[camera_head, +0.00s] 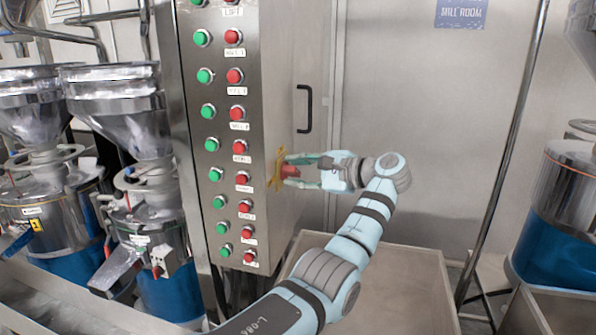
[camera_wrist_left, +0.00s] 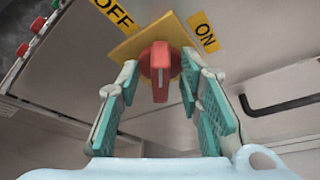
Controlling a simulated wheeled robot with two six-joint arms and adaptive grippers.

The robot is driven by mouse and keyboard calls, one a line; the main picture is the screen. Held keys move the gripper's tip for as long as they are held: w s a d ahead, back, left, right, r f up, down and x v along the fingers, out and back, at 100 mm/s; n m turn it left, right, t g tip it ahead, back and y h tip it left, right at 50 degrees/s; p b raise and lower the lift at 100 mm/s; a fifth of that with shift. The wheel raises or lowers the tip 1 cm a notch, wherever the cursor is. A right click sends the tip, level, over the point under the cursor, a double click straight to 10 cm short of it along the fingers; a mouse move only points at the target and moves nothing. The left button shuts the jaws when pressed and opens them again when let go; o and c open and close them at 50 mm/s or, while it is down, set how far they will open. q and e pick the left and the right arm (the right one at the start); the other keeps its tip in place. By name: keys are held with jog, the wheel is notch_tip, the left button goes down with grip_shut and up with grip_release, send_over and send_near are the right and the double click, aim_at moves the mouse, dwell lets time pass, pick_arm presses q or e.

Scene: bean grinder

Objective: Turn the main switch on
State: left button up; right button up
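The main switch is a red rotary knob (camera_head: 289,171) on a yellow plate (camera_head: 277,168), mounted on the side face of the steel control cabinet. In the left wrist view the knob (camera_wrist_left: 160,68) has its grip upright in the picture, on the yellow plate (camera_wrist_left: 127,48), between an OFF label (camera_wrist_left: 115,10) at upper left and an ON label (camera_wrist_left: 206,38) at right. My left gripper (camera_head: 293,170) is open, its teal-padded fingers on either side of the knob. In the wrist view, narrow gaps show between the fingertips (camera_wrist_left: 160,76) and the knob. My right gripper is not in view.
The cabinet front (camera_head: 222,125) carries columns of green and red buttons. A black handle (camera_head: 309,109) sits on the cabinet side above my gripper. Steel grinders with hoppers (camera_head: 115,95) stand at left. A shallow steel bin (camera_head: 400,285) lies below my arm.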

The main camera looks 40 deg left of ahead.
pick_arm(q)
jog(key=shift+w+f, duration=0.15)
jog(key=shift+w, duration=0.1)
grip_shut()
jog(key=shift+m, duration=0.3)
jog(key=m+p, duration=0.1)
jog(key=p, duration=0.1)
jog(key=m+g+h+p, duration=0.1)
jog(key=p, duration=0.1)
jog(key=shift+w+a+r+m+h, duration=0.1)
jog(key=shift+a+r+m+h, duration=0.05)
jog(key=shift+r+m+h, duration=0.15)
grip_release()
jog(key=shift+f, duration=0.1)
